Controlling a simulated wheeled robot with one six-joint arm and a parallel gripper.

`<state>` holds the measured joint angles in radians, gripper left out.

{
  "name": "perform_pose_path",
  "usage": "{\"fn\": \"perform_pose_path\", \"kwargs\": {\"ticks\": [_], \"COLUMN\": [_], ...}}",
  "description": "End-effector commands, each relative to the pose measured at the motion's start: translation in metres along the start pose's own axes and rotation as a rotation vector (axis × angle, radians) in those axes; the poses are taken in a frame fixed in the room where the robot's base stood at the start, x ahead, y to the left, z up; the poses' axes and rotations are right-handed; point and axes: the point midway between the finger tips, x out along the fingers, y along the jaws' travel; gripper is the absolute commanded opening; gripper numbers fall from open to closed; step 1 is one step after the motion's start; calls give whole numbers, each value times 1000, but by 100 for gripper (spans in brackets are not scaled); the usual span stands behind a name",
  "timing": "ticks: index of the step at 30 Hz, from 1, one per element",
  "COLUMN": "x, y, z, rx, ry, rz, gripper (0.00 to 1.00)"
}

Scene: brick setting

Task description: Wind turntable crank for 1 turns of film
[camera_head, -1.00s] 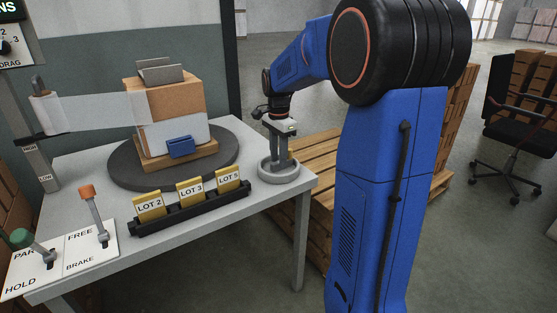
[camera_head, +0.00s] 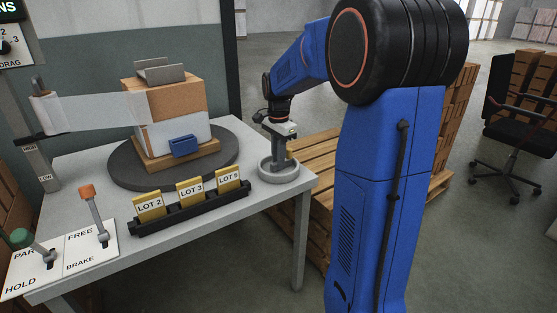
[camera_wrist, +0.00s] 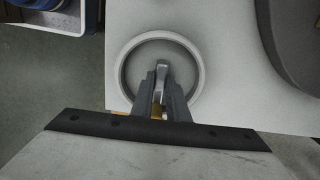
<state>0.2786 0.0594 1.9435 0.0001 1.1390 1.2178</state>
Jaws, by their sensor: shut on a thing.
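The crank sits in a round grey ring (camera_head: 278,171) at the right corner of the table; the ring also shows in the wrist view (camera_wrist: 196,92). My gripper (camera_head: 277,158) points down into the ring. In the wrist view its fingers (camera_wrist: 160,90) are shut on the crank handle, of which a pale metal part (camera_wrist: 161,72) and some brass colour show between them. The rest of the crank is hidden. The dark round turntable (camera_head: 122,169) carries a stacked load (camera_head: 178,103) of cartons on a wooden base. White film (camera_head: 95,113) stretches from a roll (camera_head: 46,114) to the load.
A black rack with yellow lot cards (camera_head: 190,207) stands at the table's front. Left of it are the brake lever (camera_head: 95,215), with an orange knob, and a green-knobbed lever (camera_head: 30,246). A wooden pallet (camera_head: 318,168) lies beyond the table's right edge.

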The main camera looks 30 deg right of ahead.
Motion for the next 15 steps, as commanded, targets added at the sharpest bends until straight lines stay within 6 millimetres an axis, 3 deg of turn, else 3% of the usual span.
{"fn": "perform_pose_path", "kwargs": {"ticks": [15], "x": [0], "y": [0], "z": [0], "rx": [-392], "ry": [1], "rz": [0], "gripper": [0]}}
